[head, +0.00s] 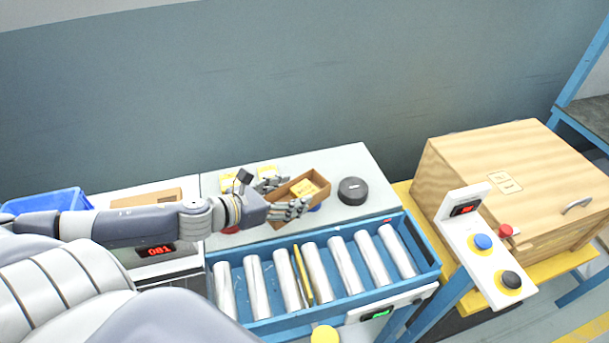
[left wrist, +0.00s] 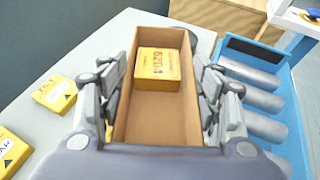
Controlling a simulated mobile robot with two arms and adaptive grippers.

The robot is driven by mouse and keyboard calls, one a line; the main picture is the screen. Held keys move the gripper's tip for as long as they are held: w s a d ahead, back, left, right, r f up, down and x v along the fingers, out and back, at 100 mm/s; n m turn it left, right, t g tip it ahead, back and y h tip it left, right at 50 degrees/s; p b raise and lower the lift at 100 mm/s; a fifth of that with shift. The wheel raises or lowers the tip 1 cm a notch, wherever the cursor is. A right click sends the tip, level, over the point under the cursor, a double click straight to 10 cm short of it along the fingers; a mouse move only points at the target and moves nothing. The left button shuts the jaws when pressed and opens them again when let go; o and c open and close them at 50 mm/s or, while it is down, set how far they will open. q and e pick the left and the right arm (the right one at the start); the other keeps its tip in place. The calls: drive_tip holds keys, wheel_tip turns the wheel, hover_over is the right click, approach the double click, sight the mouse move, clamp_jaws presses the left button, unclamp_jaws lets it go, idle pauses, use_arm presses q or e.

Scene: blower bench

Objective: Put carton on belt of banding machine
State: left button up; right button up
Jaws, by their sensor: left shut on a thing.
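The carton (head: 318,180) is an open brown cardboard box with a yellow packet (head: 303,187) inside. My left gripper (head: 280,197) is shut on it, with fingers along both long sides, and holds it tilted over the white table's front edge. The left wrist view shows the carton (left wrist: 150,116) between the fingers and the packet (left wrist: 160,66) at its far end. The roller belt (head: 345,262) of the banding machine, in a blue frame, lies just in front of and below the carton. My right gripper is not in view.
A black round object (head: 352,190) stands on the white table (head: 345,160) right of the carton. Yellow packets (left wrist: 55,93) lie left of it. A yellow upright bar (head: 303,275) crosses the rollers. A wooden box (head: 520,160) and a button panel (head: 483,248) stand at right.

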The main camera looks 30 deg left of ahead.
use_arm(q)
drive_tip(key=w+a+p, duration=0.1)
drive_tip(key=w, duration=0.3)
drive_tip(key=w+a+p, duration=0.1)
drive_tip(key=w, duration=0.4)
drive_tip(key=w+a+f+p, duration=0.1)
drive_tip(key=w, duration=0.4)
drive_tip(key=shift+w+a+f, duration=0.1)
drive_tip(key=shift+w+a, duration=0.1)
drive_tip(key=shift+w, duration=0.25)
wheel_tip(320, 180, down, 3)
drive_tip(key=shift+f+p, duration=0.2)
drive_tip(key=shift+p, duration=0.35)
drive_tip(key=shift+f, duration=0.1)
drive_tip(key=shift+f, duration=0.1)
drive_tip(key=o, duration=1.1)
drive_tip(key=shift+f, duration=0.1)
